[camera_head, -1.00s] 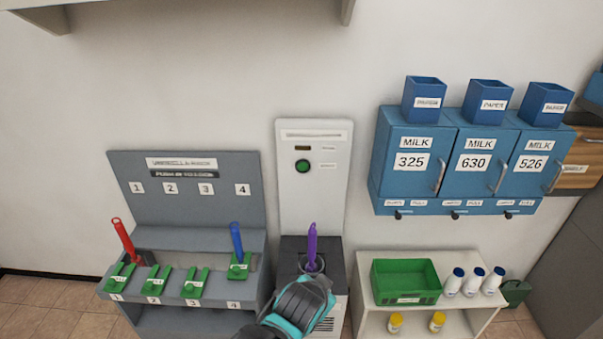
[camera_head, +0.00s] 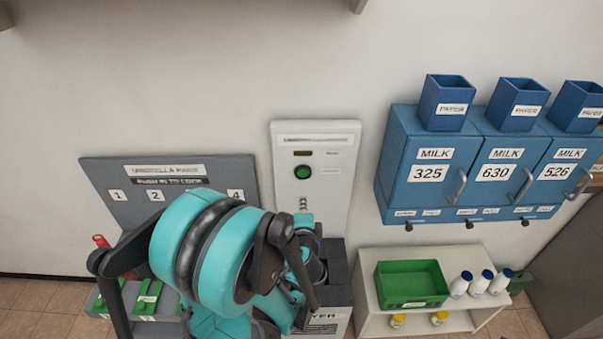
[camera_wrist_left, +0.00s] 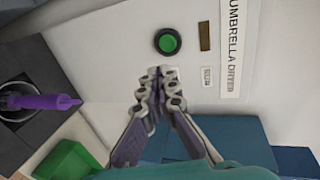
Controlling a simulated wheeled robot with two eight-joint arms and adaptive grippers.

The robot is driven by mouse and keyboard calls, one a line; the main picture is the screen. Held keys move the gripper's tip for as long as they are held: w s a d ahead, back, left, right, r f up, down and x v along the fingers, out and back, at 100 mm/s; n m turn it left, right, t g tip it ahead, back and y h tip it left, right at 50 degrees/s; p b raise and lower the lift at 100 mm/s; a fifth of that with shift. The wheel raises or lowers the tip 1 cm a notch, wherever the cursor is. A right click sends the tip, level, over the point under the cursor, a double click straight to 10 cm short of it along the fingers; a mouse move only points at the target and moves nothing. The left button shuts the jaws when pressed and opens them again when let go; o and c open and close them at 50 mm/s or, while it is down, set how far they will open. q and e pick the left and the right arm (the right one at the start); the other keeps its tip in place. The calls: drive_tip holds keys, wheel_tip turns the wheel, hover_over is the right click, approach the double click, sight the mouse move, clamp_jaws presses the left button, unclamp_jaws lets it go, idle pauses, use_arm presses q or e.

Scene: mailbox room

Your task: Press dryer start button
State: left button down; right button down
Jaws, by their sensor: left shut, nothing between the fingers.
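The umbrella dryer (camera_head: 327,191) is a tall white panel above a dark base. Its round green start button (camera_head: 302,172) sits in a black ring; it also shows in the left wrist view (camera_wrist_left: 167,42). My left gripper (camera_head: 303,204) is shut and empty, with its tips a little below the button in the head view. In the left wrist view its closed fingertips (camera_wrist_left: 160,72) are close to the button, with a gap visible between them. A purple umbrella (camera_wrist_left: 40,102) stands in the dryer's dark opening; my arm hides it in the head view. My right gripper is out of view.
A grey umbrella rack (camera_head: 110,176) stands left, partly behind my arm. Blue milk boxes (camera_head: 428,146) hang on the wall to the right. Below them, a white shelf (camera_head: 372,325) holds a green bin (camera_head: 412,301) and several bottles. The wall around the button is clear.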

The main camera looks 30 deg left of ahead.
sight(303, 173)
use_arm(q)
drive_tip(key=b+x, duration=0.1)
drive_tip(key=x, duration=0.3)
drive_tip(key=b+x, duration=0.1)
drive_tip(key=x, duration=0.3)
drive_tip(key=b+x, duration=0.1)
drive_tip(key=x, duration=0.3)
drive_tip(key=shift+w+a+r, duration=0.25)
drive_tip(key=shift+w+r, duration=0.05)
drive_tip(key=shift+w, duration=0.15)
drive_tip(key=shift+w+a+r+b, duration=0.1)
drive_tip(key=shift+w+a+b, duration=0.2)
drive_tip(key=shift+w, duration=0.1)
drive_tip(key=shift+w+a, duration=0.35)
drive_tip(key=shift+w, duration=0.35)
drive_tip(key=shift+r, duration=0.15)
